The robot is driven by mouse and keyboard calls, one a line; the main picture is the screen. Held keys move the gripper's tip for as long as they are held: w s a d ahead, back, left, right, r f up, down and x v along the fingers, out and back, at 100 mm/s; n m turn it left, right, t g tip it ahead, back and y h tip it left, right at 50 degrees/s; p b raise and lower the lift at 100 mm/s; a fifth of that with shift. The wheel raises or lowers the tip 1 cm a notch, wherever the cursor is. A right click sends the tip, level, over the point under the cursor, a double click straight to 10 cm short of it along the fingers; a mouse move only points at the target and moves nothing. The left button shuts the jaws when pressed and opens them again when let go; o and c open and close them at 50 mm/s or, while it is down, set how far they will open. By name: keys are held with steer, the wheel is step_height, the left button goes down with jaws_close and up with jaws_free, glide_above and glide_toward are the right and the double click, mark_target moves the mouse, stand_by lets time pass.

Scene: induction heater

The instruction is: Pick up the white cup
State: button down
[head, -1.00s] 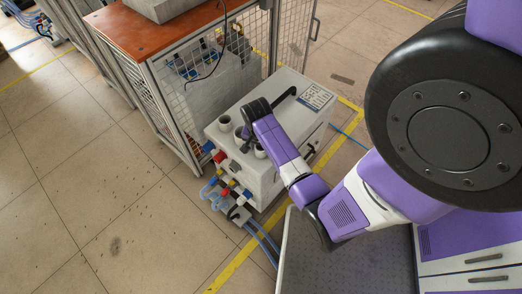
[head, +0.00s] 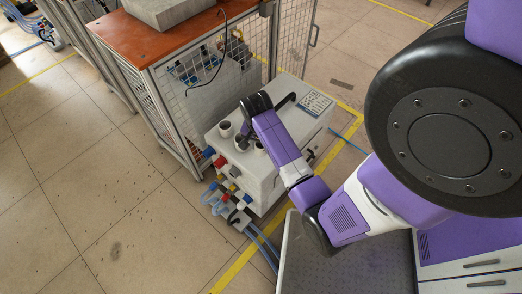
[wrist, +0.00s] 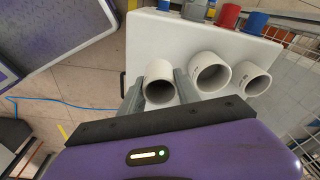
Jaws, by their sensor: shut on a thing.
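Three white cups stand in a row on the white top of a cabinet, and all show in the wrist view: a left one (wrist: 158,73), a middle one (wrist: 209,72) and a right one (wrist: 250,78). They look hollow, with dark insides. My gripper (wrist: 159,92) has one grey finger on each side of the left cup and is shut on it. The cup appears upright at the cabinet top; I cannot tell whether it is lifted. In the head view my gripper (head: 243,140) is over the cabinet top and partly covers the row.
The cabinet (head: 285,100) has coloured connectors (head: 222,172) and blue hoses on its front. A mesh cage with an orange top (head: 150,40) stands close behind it. The middle cup is very near my right finger. Open tiled floor lies to the left.

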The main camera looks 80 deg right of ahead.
step_height(320, 180, up, 21)
steer(key=p, duration=0.9)
steer(key=shift+f, duration=0.2)
